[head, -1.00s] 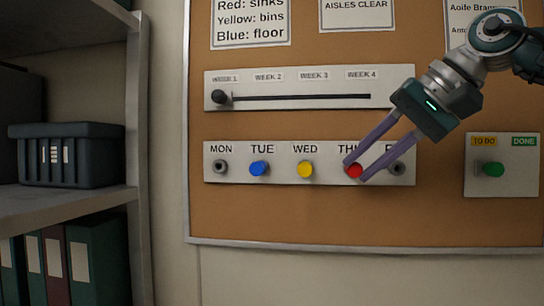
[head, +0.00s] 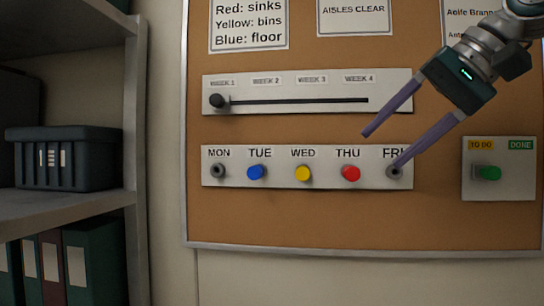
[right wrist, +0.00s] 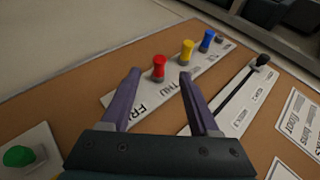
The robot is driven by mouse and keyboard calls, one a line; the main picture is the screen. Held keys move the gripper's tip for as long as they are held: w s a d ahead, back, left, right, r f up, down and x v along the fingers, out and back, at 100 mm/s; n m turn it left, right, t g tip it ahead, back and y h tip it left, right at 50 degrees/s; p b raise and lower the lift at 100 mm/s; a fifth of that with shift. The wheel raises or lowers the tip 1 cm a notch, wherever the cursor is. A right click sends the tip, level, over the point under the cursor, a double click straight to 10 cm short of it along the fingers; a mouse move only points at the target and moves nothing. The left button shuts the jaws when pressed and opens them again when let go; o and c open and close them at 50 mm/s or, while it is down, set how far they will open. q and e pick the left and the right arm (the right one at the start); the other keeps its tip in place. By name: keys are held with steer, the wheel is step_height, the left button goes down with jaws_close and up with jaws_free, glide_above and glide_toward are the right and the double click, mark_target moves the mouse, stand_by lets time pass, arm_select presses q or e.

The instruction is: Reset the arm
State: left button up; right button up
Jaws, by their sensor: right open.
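My right gripper (head: 380,150) is open and empty in front of the corkboard, its purple fingers spread apart. In the head view one fingertip overlaps the FRI socket and the other is above and right of the red peg. The red peg (head: 351,173) stands at THU on the day strip (head: 327,180). In the right wrist view the red peg (right wrist: 159,67) shows beyond and between the open fingers (right wrist: 160,75), apart from them. My left gripper is not in view.
The blue peg (head: 256,172) is at TUE and the yellow peg (head: 303,173) at WED. The week slider's black knob (head: 217,101) is at WEEK 1. A green knob (head: 489,173) sits on the TO DO/DONE plate (head: 512,190). A shelf (head: 60,208) with a dark box (head: 62,157) is at left.

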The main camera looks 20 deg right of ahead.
steer(key=v, duration=0.4)
steer(key=shift+s+r, duration=0.1)
